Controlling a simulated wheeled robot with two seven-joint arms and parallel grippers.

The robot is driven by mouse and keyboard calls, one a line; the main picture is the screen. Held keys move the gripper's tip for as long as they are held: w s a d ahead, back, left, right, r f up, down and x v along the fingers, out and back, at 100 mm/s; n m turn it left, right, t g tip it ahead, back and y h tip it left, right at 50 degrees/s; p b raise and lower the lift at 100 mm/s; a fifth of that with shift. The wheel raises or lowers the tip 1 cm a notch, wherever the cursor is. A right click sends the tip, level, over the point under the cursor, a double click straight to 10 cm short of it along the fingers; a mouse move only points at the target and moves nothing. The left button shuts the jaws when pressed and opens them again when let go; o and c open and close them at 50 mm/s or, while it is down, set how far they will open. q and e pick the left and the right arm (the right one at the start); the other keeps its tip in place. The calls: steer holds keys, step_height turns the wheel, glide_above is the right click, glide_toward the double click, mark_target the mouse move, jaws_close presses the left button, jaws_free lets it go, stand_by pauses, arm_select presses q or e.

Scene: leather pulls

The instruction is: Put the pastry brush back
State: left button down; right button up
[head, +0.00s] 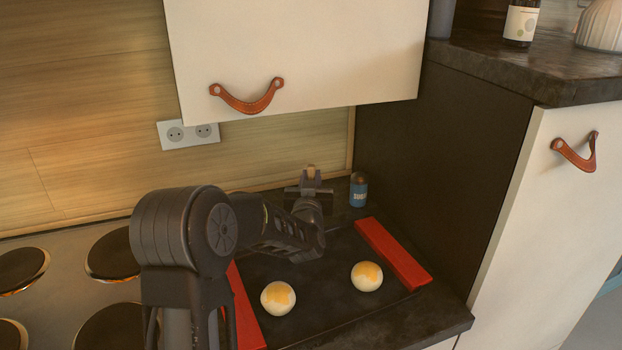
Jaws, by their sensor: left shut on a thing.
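My left arm reaches over the dark counter, and its gripper (309,186) is at the back, near the wooden wall. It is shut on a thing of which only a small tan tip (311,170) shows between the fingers. This may be the pastry brush's handle; the rest is hidden by the gripper, so I cannot tell whether it touches the counter. A small dark-blue jar (358,191) with a light label stands just right of the gripper. My right gripper is not in view.
A dark tray (325,290) with red strips (392,254) at its sides holds two yellow-topped buns (278,298) (367,276). A stove (60,255) lies left. A white cabinet (300,45) hangs above; a dark tall panel (440,170) bounds the right.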

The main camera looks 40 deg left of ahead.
arm_select(q)
steer(key=c, duration=1.8)
jaws_free()
steer(key=shift+f, duration=0.2)
steer(key=o, duration=0.5)
steer(key=shift+r, duration=0.1)
steer(key=shift+r, duration=0.1)
steer(key=b+v, duration=0.1)
steer(key=v, duration=1.1)
